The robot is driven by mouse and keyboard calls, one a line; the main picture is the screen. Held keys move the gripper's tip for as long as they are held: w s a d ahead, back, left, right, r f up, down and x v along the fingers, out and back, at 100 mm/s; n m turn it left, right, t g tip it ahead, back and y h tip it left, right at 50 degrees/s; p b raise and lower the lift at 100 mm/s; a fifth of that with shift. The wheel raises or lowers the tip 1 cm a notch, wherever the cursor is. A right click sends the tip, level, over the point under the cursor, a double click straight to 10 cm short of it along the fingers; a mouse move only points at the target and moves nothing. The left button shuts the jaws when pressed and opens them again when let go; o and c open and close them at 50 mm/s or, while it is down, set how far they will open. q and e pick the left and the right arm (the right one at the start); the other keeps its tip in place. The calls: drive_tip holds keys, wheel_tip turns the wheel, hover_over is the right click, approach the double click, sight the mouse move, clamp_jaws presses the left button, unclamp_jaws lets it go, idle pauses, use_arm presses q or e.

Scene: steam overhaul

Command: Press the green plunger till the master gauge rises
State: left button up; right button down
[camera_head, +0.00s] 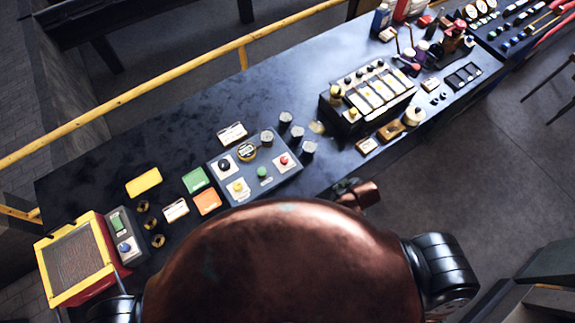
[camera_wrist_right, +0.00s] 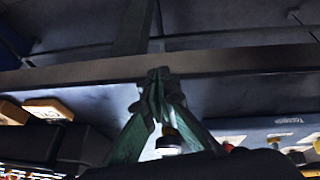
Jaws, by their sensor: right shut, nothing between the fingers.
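The green plunger (camera_head: 263,172) stands upright on a grey control panel (camera_head: 285,178) in the head view, between a yellow knob and a red knob. My right gripper (camera_head: 345,185) is at the bench's front edge, right of the panel and apart from the plunger. In the right wrist view its green fingers (camera_wrist_right: 158,76) meet at the tips, shut and empty. The plunger cannot be made out there. My left gripper is not in view.
Black cylinders (camera_head: 285,118) stand behind and right of the panel. Green (camera_head: 196,180) and orange (camera_head: 207,201) plates lie left of it. A valve rack (camera_head: 372,92) stands farther right. A yellow rail (camera_head: 150,95) runs behind the bench. My copper body hides the bench front.

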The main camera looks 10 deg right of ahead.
drive_tip(key=w+a+r+n, duration=0.2)
drive_tip(key=w+a+r+n+t+y, duration=0.1)
drive_tip(key=w+a+r+n, duration=0.2)
drive_tip(key=w+a+r, duration=0.1)
drive_tip(key=w+a, duration=0.1)
drive_tip(key=shift+a+n+y+p, duration=0.1)
drive_tip(key=shift+n+y+p, duration=0.25)
drive_tip(key=shift+n+y, duration=0.05)
drive_tip(key=w+a+r+n+t+y, duration=0.15)
drive_tip(key=w+a+r+n, duration=0.25)
drive_tip(key=a+r+n, duration=0.4)
wheel_tip(320, 180, up, 4)
drive_tip(key=n+g+y+p, duration=0.2)
drive_tip(key=n+g+y, duration=0.15)
drive_tip(key=n, duration=1.55)
hover_over(264, 171)
drive_tip(key=shift+s+a+f+t, duration=0.1)
drive_tip(key=shift+t, duration=0.2)
wheel_tip(264, 171, down, 7)
drive_tip(key=b, duration=0.6)
drive_tip(key=shift+f, duration=0.15)
drive_tip(key=shift+f+b, duration=0.65)
drive_tip(key=shift+f, duration=0.1)
